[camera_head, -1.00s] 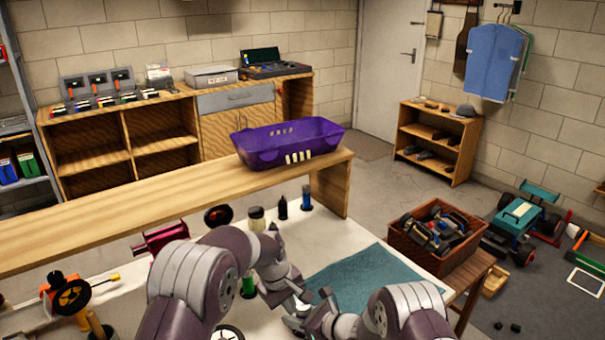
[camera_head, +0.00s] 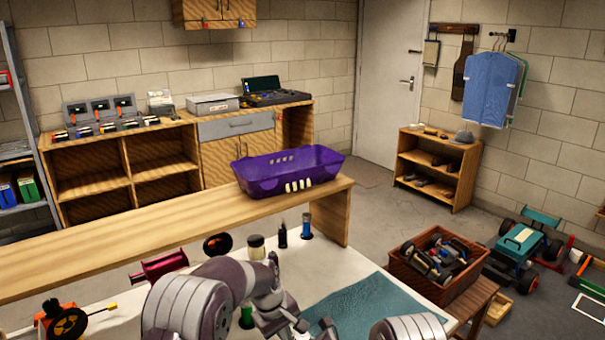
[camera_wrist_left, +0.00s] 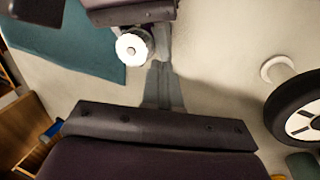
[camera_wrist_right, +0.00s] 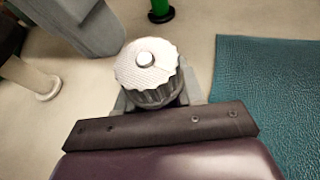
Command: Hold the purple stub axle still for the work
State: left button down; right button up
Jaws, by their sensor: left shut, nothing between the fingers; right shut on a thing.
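I cannot make out a purple stub axle in any view. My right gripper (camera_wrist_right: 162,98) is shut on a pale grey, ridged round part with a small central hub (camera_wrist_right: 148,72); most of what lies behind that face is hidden. The ridged part also shows in the left wrist view (camera_wrist_left: 134,46), just below my right gripper's dark body. My left gripper (camera_wrist_left: 163,85) is shut and empty, close beside the ridged part and over the pale mat. In the head view the bottom edge cuts off my right gripper.
A black-tyred wheel (camera_wrist_left: 305,118) and a pale cylinder (camera_wrist_left: 278,70) are right in the left wrist view. A teal cloth (camera_head: 368,303) lies on the bench. A purple basket (camera_head: 288,170) stands on the raised shelf. A brown crate (camera_head: 438,265) is at the right.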

pick_arm(q)
jog(key=shift+s+d+r, duration=1.05)
jog(key=shift+s+r, duration=0.05)
jog(key=shift+r, duration=2.3)
jog(key=s+a+x, duration=0.1)
jog(key=x, duration=0.5)
jog(key=shift+f, duration=0.6)
jog(key=shift+w, duration=0.35)
jog(key=shift+w+a, duration=0.15)
jog(key=shift+a, duration=0.05)
jog(key=shift+w+a, duration=0.45)
jog(key=shift+w, duration=0.15)
jog(key=shift+w, duration=0.25)
jog(key=shift+a, duration=0.15)
